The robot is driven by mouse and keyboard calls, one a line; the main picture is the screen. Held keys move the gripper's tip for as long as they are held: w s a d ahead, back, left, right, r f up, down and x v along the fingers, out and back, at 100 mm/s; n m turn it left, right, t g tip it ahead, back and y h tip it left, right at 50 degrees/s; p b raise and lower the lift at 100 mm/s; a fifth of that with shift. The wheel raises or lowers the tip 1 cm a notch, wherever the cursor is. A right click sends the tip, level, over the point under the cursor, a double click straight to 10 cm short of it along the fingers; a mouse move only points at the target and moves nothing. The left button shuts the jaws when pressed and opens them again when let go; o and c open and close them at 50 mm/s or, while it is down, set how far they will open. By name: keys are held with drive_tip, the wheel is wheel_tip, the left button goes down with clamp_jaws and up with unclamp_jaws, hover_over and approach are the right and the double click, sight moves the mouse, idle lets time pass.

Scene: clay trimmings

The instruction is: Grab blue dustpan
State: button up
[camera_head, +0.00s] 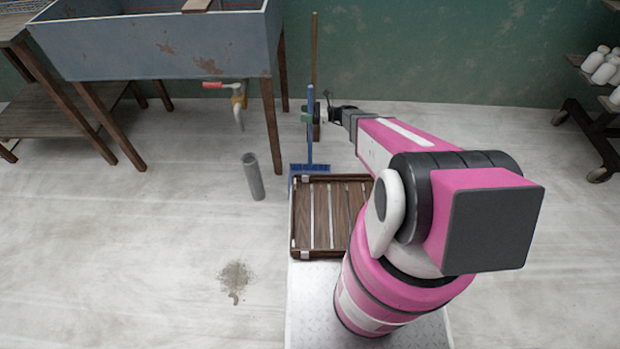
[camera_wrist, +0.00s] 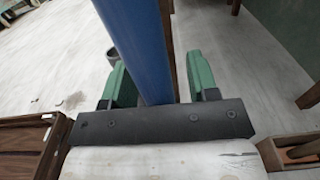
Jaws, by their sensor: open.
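The blue dustpan (camera_head: 310,169) stands upright on the floor with its long blue handle rising beside the wooden-handled tool. In the head view my gripper (camera_head: 306,115) is at the upper part of the handle. In the wrist view the blue handle (camera_wrist: 142,45) passes between the two green fingers of my gripper (camera_wrist: 158,85). The fingers are open, with a gap on each side of the handle, wider on the right. The dustpan's pan is partly hidden behind the tray in the head view.
A wooden slatted tray (camera_head: 298,222) sits on my base in front of the dustpan. A grey sink (camera_head: 165,45) on wooden legs stands at the back left. A grey cylinder (camera_head: 253,176) stands on the floor. A wooden pole (camera_head: 315,60) leans close behind the handle. A cart (camera_head: 585,122) is far right.

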clamp_jaws()
